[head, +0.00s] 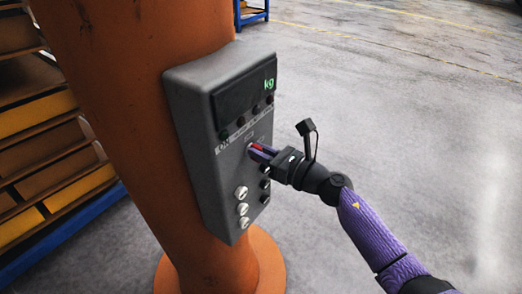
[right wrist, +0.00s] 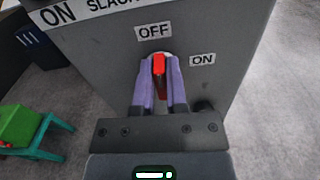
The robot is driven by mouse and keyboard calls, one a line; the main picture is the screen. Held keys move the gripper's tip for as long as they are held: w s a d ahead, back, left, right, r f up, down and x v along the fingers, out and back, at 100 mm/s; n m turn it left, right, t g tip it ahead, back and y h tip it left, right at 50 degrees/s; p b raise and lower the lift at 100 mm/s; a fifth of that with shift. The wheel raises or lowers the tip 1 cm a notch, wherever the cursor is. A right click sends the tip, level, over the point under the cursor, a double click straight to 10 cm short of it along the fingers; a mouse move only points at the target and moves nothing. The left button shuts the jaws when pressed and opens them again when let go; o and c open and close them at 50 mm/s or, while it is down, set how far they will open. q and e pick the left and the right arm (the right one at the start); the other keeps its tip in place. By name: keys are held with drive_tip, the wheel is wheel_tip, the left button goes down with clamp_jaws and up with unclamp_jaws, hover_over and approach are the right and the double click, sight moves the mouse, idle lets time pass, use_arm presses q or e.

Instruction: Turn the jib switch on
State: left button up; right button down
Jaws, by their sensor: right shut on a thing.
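The jib switch is a small red lever (right wrist: 158,68) on the front of a grey control box (head: 205,135); in the head view its red part (head: 257,147) shows just past my fingertips. In the right wrist view an OFF label (right wrist: 153,32) is above the lever and an ON label (right wrist: 202,60) is to its right. The lever stands upright, its top toward OFF. My right gripper (right wrist: 160,82) is shut on the lever, one purple finger on each side. In the head view my right gripper (head: 262,152) reaches the box from the right. My left gripper is not in view.
The box is fixed to an orange column (head: 125,50) with a round foot. Several pale knobs (head: 242,208) and dark ones are below the lever. A shelf rack (head: 45,150) stands left. A green box (right wrist: 20,125) shows in the wrist view. The floor at right is clear.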

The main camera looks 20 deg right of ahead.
drive_tip(key=m, duration=0.2)
drive_tip(key=m+p, duration=0.1)
drive_tip(key=m, duration=0.1)
drive_tip(key=shift+w+d+m, duration=0.1)
drive_tip(key=shift+d+m, duration=0.1)
drive_tip(key=shift+m, duration=0.2)
drive_tip(key=shift+w+d+f+m+p, duration=0.15)
drive_tip(key=shift+m+p, duration=0.25)
drive_tip(key=shift+m, duration=1.65)
drive_tip(key=shift+f+m+p, duration=0.15)
drive_tip(key=shift+m+p, duration=0.25)
drive_tip(key=shift+m, duration=1.7)
drive_tip(key=shift+w+d+f+m+p, duration=0.15)
drive_tip(key=shift+m+p, duration=0.25)
drive_tip(key=shift+m, duration=1.65)
drive_tip(key=shift+s+a, duration=0.1)
drive_tip(key=c, duration=0.7)
unclamp_jaws()
drive_tip(key=shift+f, duration=0.1)
drive_tip(key=shift+o, duration=0.2)
